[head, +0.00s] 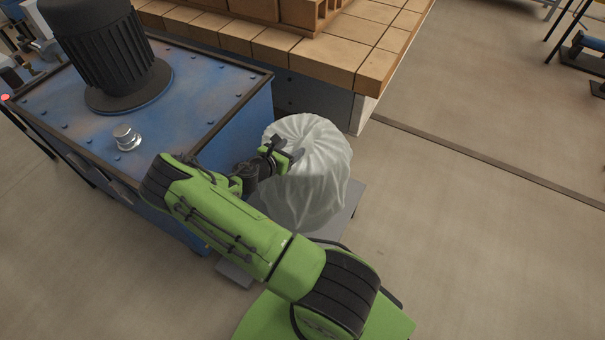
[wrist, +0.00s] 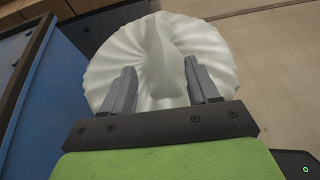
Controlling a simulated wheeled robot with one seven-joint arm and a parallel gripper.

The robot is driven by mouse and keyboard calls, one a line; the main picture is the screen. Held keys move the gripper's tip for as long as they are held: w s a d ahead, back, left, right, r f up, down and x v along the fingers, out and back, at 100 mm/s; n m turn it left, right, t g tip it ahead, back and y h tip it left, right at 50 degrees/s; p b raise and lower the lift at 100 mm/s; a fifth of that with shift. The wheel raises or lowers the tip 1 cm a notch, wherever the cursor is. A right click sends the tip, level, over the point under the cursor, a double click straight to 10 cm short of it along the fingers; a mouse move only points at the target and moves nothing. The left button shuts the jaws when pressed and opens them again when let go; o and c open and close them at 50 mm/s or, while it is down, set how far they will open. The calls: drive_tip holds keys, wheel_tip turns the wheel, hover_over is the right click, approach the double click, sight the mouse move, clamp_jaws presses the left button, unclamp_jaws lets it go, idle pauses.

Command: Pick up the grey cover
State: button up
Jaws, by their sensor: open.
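The grey cover (head: 312,185) is a pale, pleated, rounded cloth-like form standing at the right side of the blue machine. In the wrist view the cover (wrist: 205,50) fills the upper middle, with a raised ridge of folds running down its centre. My gripper (head: 293,157) is at the top left of the cover in the head view. In the wrist view my gripper (wrist: 163,85) is open, with one finger on each side of the ridge. I cannot tell whether the fingers touch the cloth. My arm hides the cover's lower left part in the head view.
The blue machine (head: 235,125) with a black motor (head: 105,60) and a metal cap (head: 126,137) stands close on the left. A grey base plate (head: 345,215) lies under the cover.

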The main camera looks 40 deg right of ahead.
sight(303, 141)
drive_tip(key=b+x, duration=0.2)
drive_tip(key=x, duration=0.8)
drive_tip(key=shift+d+f+b, duration=0.3)
drive_tip(key=shift+d+b, duration=0.05)
drive_tip(key=shift+b, duration=0.05)
drive_tip(key=shift+r, duration=0.1)
clamp_jaws()
